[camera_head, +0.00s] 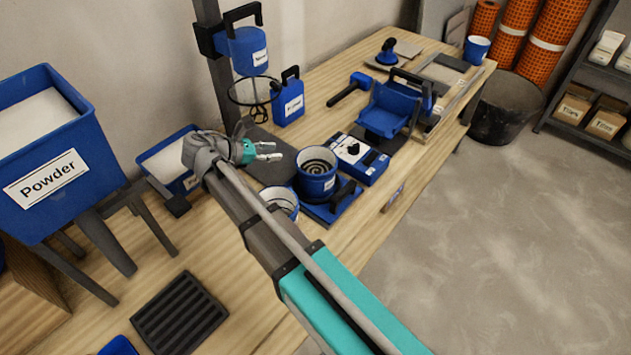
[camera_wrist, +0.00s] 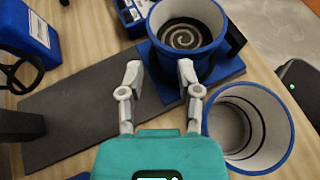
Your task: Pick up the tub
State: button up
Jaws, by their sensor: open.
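Two round blue tubs with pale insides stand near my gripper; I cannot tell which one the task names. One tub (camera_head: 316,184) has a spiral inside and a dark handle, and sits on a blue base; it is at the top of the wrist view (camera_wrist: 209,51). The other tub (camera_head: 289,209) is partly hidden by my arm in the head view and looks empty at the right of the wrist view (camera_wrist: 276,140). My gripper (camera_head: 270,152) is open, with nothing between its fingers (camera_wrist: 159,72). In the wrist view its right finger overlaps the spiral tub's base and borders the empty tub.
A dark mat (camera_wrist: 75,112) lies under the fingers. A blue jug (camera_head: 289,103), a mixer stand (camera_head: 248,52) and a blue-and-white device (camera_head: 358,160) stand close by. A large powder bin (camera_head: 85,150) is at left. A ribbed black tray (camera_head: 180,312) lies in front.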

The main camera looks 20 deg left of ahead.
aim_at(316, 165)
jog(key=shift+s+a+n+t, duration=0.2)
jog(key=shift+s+a, duration=0.1)
jog(key=shift+a, duration=0.25)
jog(key=shift+s+a+n+t, duration=0.2)
jog(key=shift+s+a, duration=0.1)
jog(key=shift+a, duration=0.25)
jog(key=b+x, duration=0.3)
jog(key=x, duration=0.5)
jog(key=shift+w+d, duration=0.2)
jog(key=shift+f+b, duration=0.15)
jog(key=shift+b, duration=0.15)
jog(key=shift+b+x, duration=0.8)
jog(key=shift+x, duration=1.8)
jog(key=shift+w, duration=0.1)
jog(key=shift+c, duration=0.3)
